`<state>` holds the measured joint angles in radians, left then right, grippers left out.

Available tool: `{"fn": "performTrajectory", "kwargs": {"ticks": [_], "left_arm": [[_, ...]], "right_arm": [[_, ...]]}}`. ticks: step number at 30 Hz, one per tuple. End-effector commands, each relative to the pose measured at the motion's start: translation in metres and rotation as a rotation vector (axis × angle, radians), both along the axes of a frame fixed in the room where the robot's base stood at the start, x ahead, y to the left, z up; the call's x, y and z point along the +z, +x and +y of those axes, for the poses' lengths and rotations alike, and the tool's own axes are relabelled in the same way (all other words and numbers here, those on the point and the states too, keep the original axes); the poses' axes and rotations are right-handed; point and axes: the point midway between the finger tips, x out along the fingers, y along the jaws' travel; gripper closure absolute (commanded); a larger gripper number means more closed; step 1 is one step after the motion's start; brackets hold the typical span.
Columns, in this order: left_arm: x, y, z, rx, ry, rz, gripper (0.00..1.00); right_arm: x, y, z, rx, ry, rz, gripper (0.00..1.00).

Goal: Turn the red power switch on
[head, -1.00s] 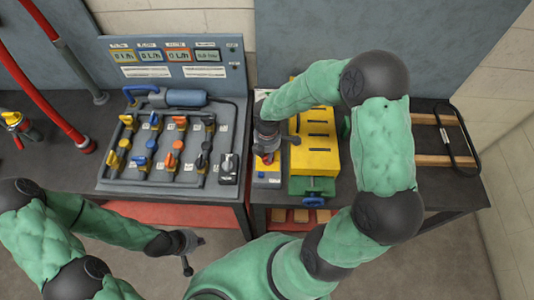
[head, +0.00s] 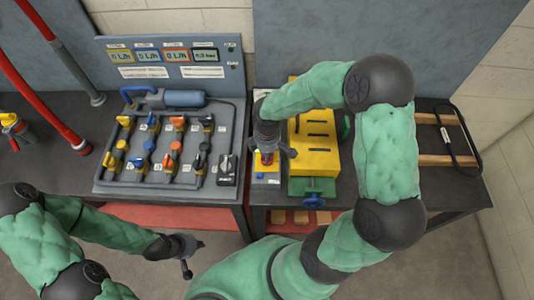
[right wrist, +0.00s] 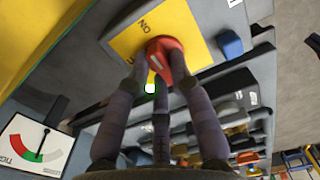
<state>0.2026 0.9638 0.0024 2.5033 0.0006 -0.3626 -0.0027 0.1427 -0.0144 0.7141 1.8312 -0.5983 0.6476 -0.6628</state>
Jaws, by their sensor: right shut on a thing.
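The red power switch (right wrist: 166,50) is a red knob on a yellow plate (right wrist: 128,38). The word ON shows on the plate beside the knob; other lettering is mostly covered. In the right wrist view my right gripper (right wrist: 163,74) has its dark fingers shut on the knob. In the head view the same gripper (head: 268,158) points down over the switch and hides most of it. Which way the knob points is hard to tell. My left gripper (head: 187,263) hangs in front of the bench, away from the switch; its finger opening is too small to judge.
A yellow slotted box (head: 313,150) stands close to the right of the switch. A grey panel (head: 110,178) with several coloured valves and displays is on the left. A gauge (right wrist: 38,145) shows in the wrist view. A wooden rack (head: 447,140) lies at the right.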

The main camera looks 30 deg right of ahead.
Motion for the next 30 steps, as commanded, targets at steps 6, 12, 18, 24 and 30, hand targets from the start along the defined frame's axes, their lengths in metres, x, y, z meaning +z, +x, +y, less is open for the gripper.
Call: {"fn": "performTrajectory", "kwargs": {"ticks": [6,12,18,24,30], "left_arm": [[0.000,0.000,0.000,0.000,0.000,0.000,1.00],[0.000,0.000,0.000,0.000,0.000,0.000,1.00],[0.000,0.000,0.000,0.000,0.000,0.000,1.00],[0.000,0.000,0.000,0.000,0.000,0.000,1.00],[0.000,0.000,0.000,0.000,0.000,0.000,1.00]], "right_arm": [[0.000,0.000,0.000,-0.006,0.001,0.000,1.00],[0.000,0.000,0.000,-0.005,0.001,0.000,0.64],[0.000,0.000,0.000,-0.004,0.001,0.000,0.54],[0.002,0.000,0.000,-0.004,0.001,-0.001,0.54],[0.023,0.001,0.000,-0.004,0.000,-0.004,0.54]]}}
